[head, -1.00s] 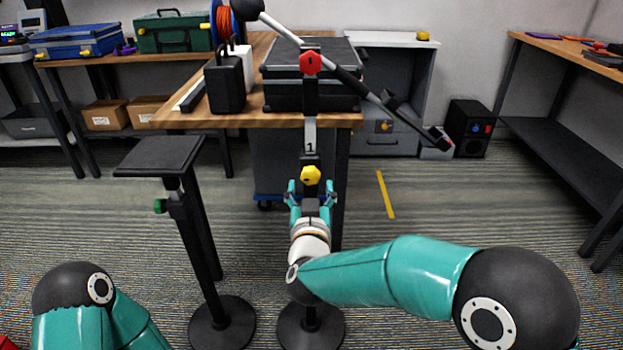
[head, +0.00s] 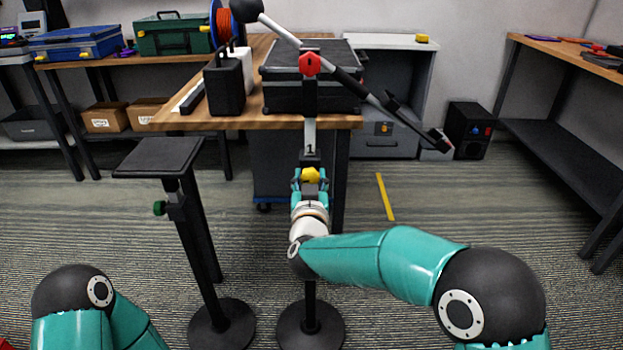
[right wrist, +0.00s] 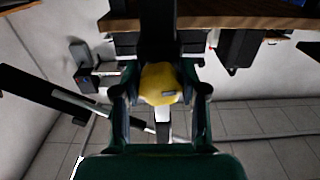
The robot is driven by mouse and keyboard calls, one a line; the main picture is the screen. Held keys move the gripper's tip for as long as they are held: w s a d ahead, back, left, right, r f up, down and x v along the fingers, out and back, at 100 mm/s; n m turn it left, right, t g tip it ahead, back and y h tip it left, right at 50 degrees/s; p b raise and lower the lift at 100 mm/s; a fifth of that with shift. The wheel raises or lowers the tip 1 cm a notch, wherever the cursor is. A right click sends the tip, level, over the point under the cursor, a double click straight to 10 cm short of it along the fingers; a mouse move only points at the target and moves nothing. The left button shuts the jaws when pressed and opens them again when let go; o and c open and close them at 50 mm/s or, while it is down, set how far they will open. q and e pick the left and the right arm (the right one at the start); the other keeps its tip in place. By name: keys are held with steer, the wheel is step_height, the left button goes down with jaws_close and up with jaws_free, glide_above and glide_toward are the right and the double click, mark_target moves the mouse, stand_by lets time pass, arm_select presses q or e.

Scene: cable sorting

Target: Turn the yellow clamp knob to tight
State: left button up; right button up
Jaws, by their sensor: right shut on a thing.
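The yellow clamp knob (head: 310,175) sits on the front of the upright stand pole (head: 310,135), below a label with the number 1. My right gripper (head: 311,178) is at the knob with a finger on each side of it, shut on it.
A red knob (head: 310,64) is higher on the same pole, where a slanted boom (head: 350,83) crosses. A second stand with a flat black top (head: 160,157) and green knob (head: 159,208) stands to the left. The wooden table (head: 230,122) is behind the pole.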

steer(key=shift+d, duration=0.25)
steer(key=shift+c, duration=0.8)
steer(key=shift+a, duration=0.2)
steer(key=shift+f+m+b, duration=0.2)
steer(key=shift+m+b, duration=1.55)
steer(key=shift+m, duration=0.15)
steer(key=m+b, duration=0.4)
steer(key=m, duration=0.1)
steer(key=shift+a, duration=0.1)
steer(key=m+b, duration=0.3)
steer(key=m, duration=0.3)
steer(key=shift+b, duration=0.4)
steer(key=m+b, duration=0.3)
steer(key=m, duration=0.2)
steer(key=o, duration=1.2)
steer(key=shift+c, duration=0.2)
steer(key=shift+r, duration=0.2)
